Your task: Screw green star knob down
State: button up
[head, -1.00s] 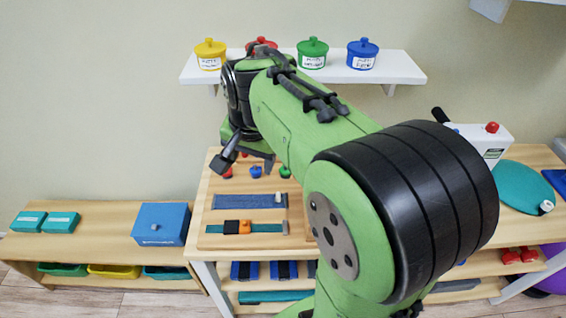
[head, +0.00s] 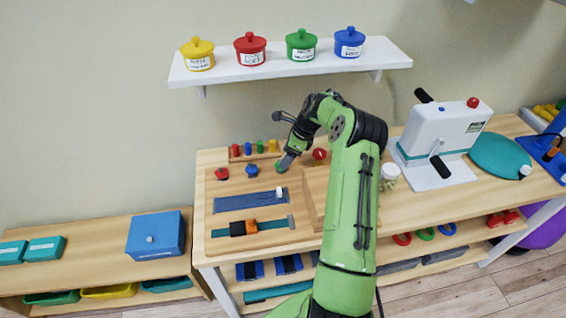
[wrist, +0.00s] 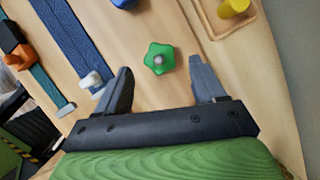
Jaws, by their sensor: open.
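The green star knob (head: 281,168) sits on the wooden board at its back right part, partly hidden by my gripper in the head view. In the wrist view the green star knob (wrist: 157,60) shows whole, with a grey stud end in its centre. My gripper (wrist: 160,66) is open and empty, with one finger on each side of the knob in the picture. In the head view my gripper (head: 288,160) points down at the knob. I cannot tell whether the fingertips are above it or level with it.
A red knob (head: 222,173) and a blue knob (head: 252,170) stand left of the green one. Several coloured pegs (head: 259,147) are behind. Blue (head: 250,200) and teal straps lie in front. A white crank device (head: 440,140) stands at the right.

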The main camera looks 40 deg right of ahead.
jog(key=x, duration=0.3)
jog(key=shift+w+a+f, duration=0.15)
jog(key=shift+f, duration=0.2)
jog(key=c, duration=1.1)
jog(key=shift+o, duration=0.2)
jog(key=shift+r, duration=0.1)
